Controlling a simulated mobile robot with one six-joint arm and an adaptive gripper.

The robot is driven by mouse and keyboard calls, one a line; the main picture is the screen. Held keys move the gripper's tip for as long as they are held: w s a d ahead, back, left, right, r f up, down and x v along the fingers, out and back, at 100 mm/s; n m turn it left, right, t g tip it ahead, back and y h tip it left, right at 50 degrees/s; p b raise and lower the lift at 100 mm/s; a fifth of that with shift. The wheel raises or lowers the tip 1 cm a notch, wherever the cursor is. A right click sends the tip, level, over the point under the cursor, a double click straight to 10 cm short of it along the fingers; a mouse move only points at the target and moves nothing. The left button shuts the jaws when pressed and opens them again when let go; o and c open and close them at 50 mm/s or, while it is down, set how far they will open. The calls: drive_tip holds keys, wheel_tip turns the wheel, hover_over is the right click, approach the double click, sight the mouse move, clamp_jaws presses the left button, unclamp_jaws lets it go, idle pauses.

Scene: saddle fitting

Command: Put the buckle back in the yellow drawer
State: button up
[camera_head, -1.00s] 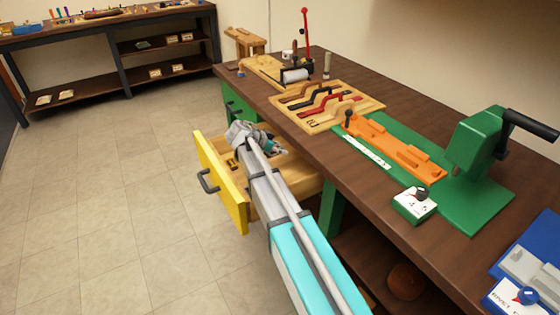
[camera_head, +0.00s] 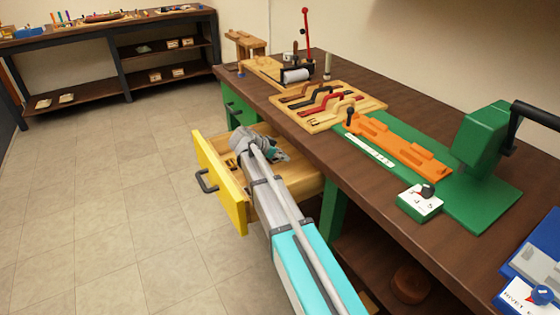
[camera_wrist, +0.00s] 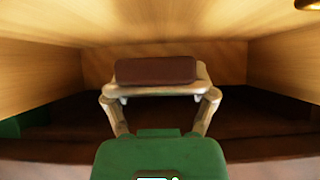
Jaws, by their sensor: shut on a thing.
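The yellow drawer (camera_head: 222,183) stands open from the bench, with its dark handle at the left and pale wood inside. My gripper (camera_head: 280,154) is at the drawer's opening, low between its wooden sides, in the head view. In the wrist view my gripper (camera_wrist: 156,84) is shut on a dark brown piece, taken to be the buckle (camera_wrist: 156,69), which spans the fingertips. Wooden walls rise on both sides. The buckle cannot be made out in the head view. Whether it touches the drawer's floor cannot be told.
The bench top (camera_head: 350,175) above carries a wooden strap board (camera_head: 325,120), an orange fixture (camera_head: 395,147), a green press (camera_head: 485,140) and a small dial box (camera_head: 420,200). The floor at left is clear.

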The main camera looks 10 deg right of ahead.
drive_tip(key=shift+f+b, duration=0.7)
drive_tip(key=shift+f, duration=0.25)
drive_tip(key=o, duration=1)
drive_tip(key=shift+o, duration=0.2)
drive_tip(key=shift+r, duration=0.2)
drive_tip(key=shift+r+p, duration=0.65)
drive_tip(key=shift+p, duration=0.15)
drive_tip(key=p+v, duration=0.3)
drive_tip(key=v, duration=0.3)
drive_tip(key=shift+f+p, duration=0.1)
drive_tip(key=shift+p, duration=0.2)
drive_tip(key=shift+s+a+r+p, duration=0.15)
drive_tip(key=shift+a+r+p, duration=0.15)
drive_tip(key=shift+a, duration=0.3)
